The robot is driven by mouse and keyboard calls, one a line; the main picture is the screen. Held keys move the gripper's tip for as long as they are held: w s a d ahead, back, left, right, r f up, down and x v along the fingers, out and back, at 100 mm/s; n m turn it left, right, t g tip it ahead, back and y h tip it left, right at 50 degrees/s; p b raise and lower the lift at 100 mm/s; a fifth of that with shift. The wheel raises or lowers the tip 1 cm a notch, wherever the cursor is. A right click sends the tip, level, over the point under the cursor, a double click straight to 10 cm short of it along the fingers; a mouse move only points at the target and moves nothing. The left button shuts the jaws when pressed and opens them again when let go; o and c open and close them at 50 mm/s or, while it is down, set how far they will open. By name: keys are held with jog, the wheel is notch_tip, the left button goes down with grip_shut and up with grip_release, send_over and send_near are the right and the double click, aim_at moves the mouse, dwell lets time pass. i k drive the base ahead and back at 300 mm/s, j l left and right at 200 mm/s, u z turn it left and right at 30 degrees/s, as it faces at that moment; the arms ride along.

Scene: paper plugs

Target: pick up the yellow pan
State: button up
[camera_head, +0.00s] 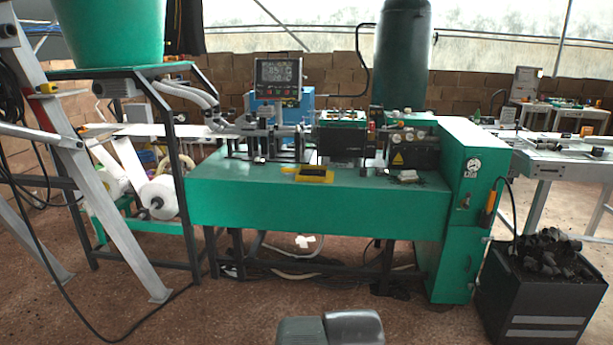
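My gripper is not recognisable in the view. Only two grey rounded parts of my own body show at the bottom edge, well below and apart from the pan.
Machine parts and a display (278,75) stand behind the pan. A white block (408,176) lies to its right on the table. A dark bin of black lumps (535,290) stands at right. Metal frame legs (85,170) block the left. The floor in front is clear.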

aim_at(308, 174)
jog(key=u, duration=3.4)
jog(key=z, duration=3.45)
jog(key=u, duration=0.3)
jog(key=i+l+u, duration=0.2)
jog(key=i+u, duration=0.25)
jog(key=i+l+u, duration=0.45)
jog(key=i+j, duration=0.05)
jog(key=i, duration=0.05)
